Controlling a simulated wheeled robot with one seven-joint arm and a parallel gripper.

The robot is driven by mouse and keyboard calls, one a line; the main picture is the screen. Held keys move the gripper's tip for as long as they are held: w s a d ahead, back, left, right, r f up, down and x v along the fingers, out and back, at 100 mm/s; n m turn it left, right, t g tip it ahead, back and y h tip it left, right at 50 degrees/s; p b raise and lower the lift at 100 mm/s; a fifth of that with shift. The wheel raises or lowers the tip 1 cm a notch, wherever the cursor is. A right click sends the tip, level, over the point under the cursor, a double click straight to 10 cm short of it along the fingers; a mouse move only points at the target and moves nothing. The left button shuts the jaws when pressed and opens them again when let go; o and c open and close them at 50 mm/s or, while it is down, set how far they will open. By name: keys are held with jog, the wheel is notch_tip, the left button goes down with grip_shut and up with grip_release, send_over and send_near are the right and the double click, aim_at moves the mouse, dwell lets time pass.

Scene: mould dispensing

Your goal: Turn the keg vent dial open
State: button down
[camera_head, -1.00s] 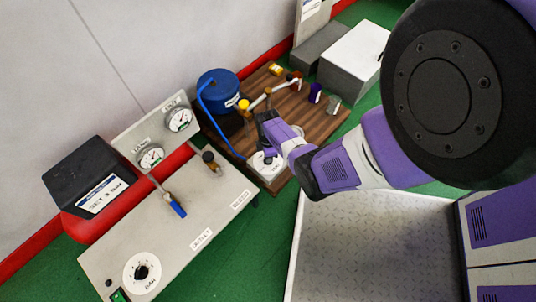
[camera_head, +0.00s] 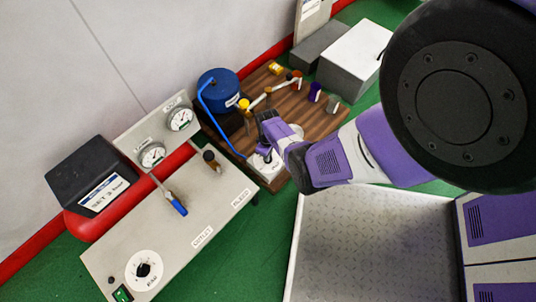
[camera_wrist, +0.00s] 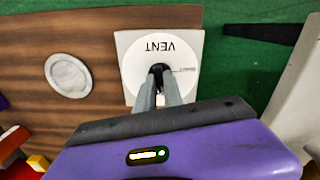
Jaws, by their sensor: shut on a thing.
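The vent dial is a white disc (camera_wrist: 188,50) marked VENT, on a pale square plate, with a dark knob (camera_wrist: 158,70) at its centre. In the wrist view my gripper (camera_wrist: 160,82) reaches down over the disc with its two grey fingers closed on the knob. In the head view my gripper (camera_head: 265,150) is at the dial plate (camera_head: 272,172), on the near edge of the wooden board. My fingers and wrist hide part of the dial there. A blue keg (camera_head: 218,88) stands at the back left of the board, with a blue hose running down from it.
The wooden board (camera_head: 330,122) also carries a pipe with a yellow knob (camera_head: 244,104) and several small cups. A grey panel (camera_head: 205,215) with gauges, valves and a pump dial (camera_head: 144,270) stands at left. A white round disc (camera_wrist: 68,75) lies beside the vent plate.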

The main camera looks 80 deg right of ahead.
jog(key=shift+m, duration=0.3)
dwell(0.4)
jog(key=c, duration=1.5)
grip_release()
jog(key=shift+o, duration=0.2)
jog(key=shift+r+p, duration=2.45)
jog(key=shift+r, duration=1.4)
